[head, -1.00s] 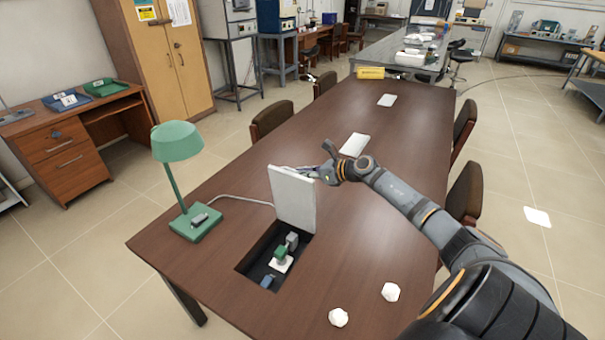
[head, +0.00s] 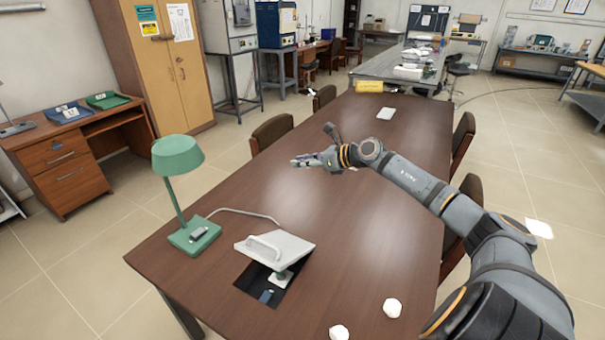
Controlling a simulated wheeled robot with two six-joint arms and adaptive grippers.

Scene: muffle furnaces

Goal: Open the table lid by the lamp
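The table lid (head: 283,250) by the green lamp (head: 178,157) is a pale grey panel with a loop handle on top. It hangs tilted over the dark opening (head: 250,287) in the table top, covering part of it. A green-and-white item (head: 279,278) and a blue item (head: 265,296) show inside the opening. I cannot tell whether the lid rests on something or is moving. My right gripper (head: 297,162) is above the table behind the lid, apart from it and empty. Its fingers are too small to read. My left gripper is not in view.
The brown table (head: 340,240) is mostly clear. Two white crumpled pieces (head: 392,308) lie near the front. A lamp cable runs behind the lid. Chairs (head: 271,133) line both sides.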

